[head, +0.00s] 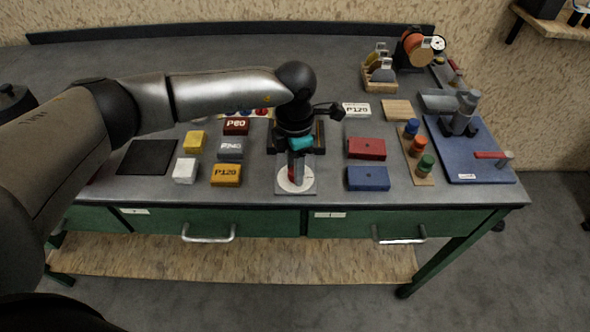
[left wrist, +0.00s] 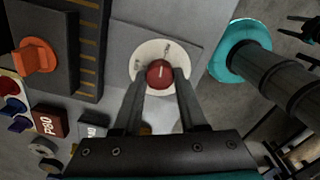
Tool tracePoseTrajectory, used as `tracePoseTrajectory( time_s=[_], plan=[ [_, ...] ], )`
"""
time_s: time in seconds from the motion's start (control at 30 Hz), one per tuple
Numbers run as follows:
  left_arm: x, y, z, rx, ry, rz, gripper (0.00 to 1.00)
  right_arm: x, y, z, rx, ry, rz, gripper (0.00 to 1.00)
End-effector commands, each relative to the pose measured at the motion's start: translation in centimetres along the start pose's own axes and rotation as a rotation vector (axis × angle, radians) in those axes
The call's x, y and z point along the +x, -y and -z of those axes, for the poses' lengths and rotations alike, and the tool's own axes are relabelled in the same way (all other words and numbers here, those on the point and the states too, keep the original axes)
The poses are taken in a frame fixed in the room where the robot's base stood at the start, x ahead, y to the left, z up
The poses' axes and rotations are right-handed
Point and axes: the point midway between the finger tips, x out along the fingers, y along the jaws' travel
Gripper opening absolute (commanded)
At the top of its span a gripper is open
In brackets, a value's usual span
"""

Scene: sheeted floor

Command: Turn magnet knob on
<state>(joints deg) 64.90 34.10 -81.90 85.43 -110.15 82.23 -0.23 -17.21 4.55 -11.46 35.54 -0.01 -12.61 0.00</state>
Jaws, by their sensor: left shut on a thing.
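The red magnet knob (left wrist: 160,73) sits on a round white dial (left wrist: 150,52) on a grey square plate. In the head view the dial (head: 290,184) is at the front middle of the bench, partly covered by my gripper. My left gripper (head: 296,176) reaches down onto the knob from above. In the left wrist view its two fingers (left wrist: 159,78) are shut on the knob, one on each side. A pale mark shows on the knob's top; small markings on the dial are unreadable.
Red (head: 366,148) and blue (head: 368,178) blocks lie right of the dial; an orange P120 block (head: 226,175) lies left. A dark unit with an orange knob (left wrist: 36,56) is close by. A blue board (head: 455,150) with a clamp stands farther right.

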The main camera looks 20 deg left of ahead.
Motion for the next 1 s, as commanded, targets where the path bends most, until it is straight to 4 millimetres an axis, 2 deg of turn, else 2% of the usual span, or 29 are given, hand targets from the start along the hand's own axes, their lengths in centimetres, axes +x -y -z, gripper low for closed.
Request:
tracePoseTrajectory(
  time_s=[0.4,0.9,0.93,1.0],
  plan=[
    [-0.06,-0.08,-0.05,0.168,0.002,-0.001,0.0,0.96,0.02,-0.05,0.0,0.0,0.0,0.5],
    [-0.11,-0.08,-0.06,0.186,0.002,-0.002,0.0,1.0,0.01,-0.05,0.0,-0.001,0.0,0.5],
    [-0.11,-0.08,-0.06,0.186,0.002,-0.002,0.42,1.0,0.01,-0.04,0.0,-0.001,0.0,0.5],
    [-0.11,-0.08,-0.06,0.186,0.002,-0.002,0.5,1.01,0.01,-0.04,0.0,-0.001,0.0,0.5]
  ],
)
